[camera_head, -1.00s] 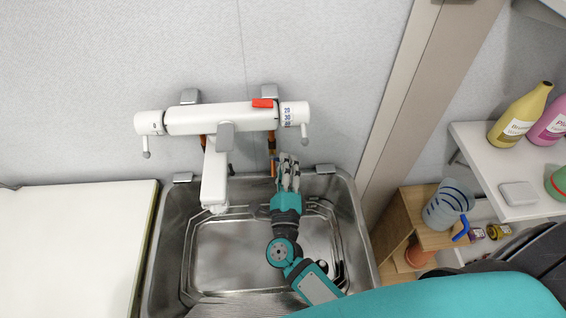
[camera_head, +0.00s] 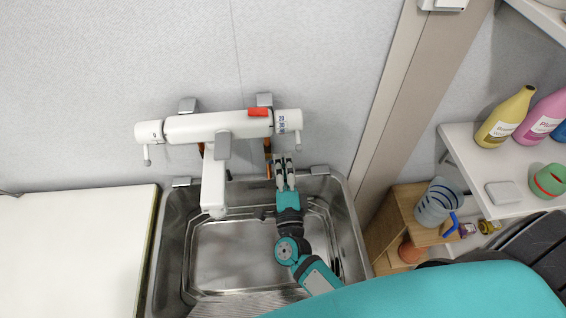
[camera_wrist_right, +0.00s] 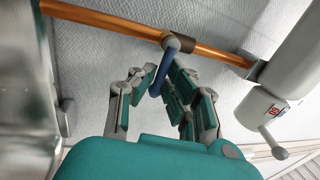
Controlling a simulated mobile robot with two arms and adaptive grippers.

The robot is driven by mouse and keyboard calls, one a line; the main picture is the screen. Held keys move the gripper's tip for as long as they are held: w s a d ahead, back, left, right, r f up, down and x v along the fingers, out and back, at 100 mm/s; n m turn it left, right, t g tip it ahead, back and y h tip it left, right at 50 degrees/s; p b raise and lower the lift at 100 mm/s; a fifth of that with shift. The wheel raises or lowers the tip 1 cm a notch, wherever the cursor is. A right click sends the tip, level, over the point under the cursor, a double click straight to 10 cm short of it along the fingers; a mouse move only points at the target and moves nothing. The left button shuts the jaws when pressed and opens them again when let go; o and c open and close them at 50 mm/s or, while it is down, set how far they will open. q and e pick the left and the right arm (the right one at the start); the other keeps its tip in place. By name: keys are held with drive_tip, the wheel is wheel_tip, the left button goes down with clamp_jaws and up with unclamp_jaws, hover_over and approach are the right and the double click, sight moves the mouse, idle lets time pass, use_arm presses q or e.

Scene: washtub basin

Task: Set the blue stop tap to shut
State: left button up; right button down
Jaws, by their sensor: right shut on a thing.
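The blue stop tap (camera_wrist_right: 160,74) shows in the right wrist view as a blue lever on a round grey hub on a copper pipe (camera_wrist_right: 112,22). The lever points across the pipe in the picture, from the hub towards my palm. My right gripper (camera_wrist_right: 163,80) has its fingers on either side of the lever and is shut on it. In the head view the right gripper (camera_head: 283,170) reaches up at the back right of the basin, below the mixer's right end. It hides the lever there. My left gripper is out of view.
The white mixer (camera_head: 220,126) with a red button and temperature dial stands above; its spout (camera_head: 213,190) hangs left of my right arm. The steel basin (camera_head: 168,250) lies below. A white counter (camera_head: 75,245) is at left, a shelf with bottles (camera_head: 505,118) at right.

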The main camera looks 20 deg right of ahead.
drive_tip(key=c, duration=1.3)
unclamp_jaws()
drive_tip(key=shift+c, duration=0.2)
drive_tip(key=v, duration=1.2)
drive_tip(key=shift+s, duration=0.1)
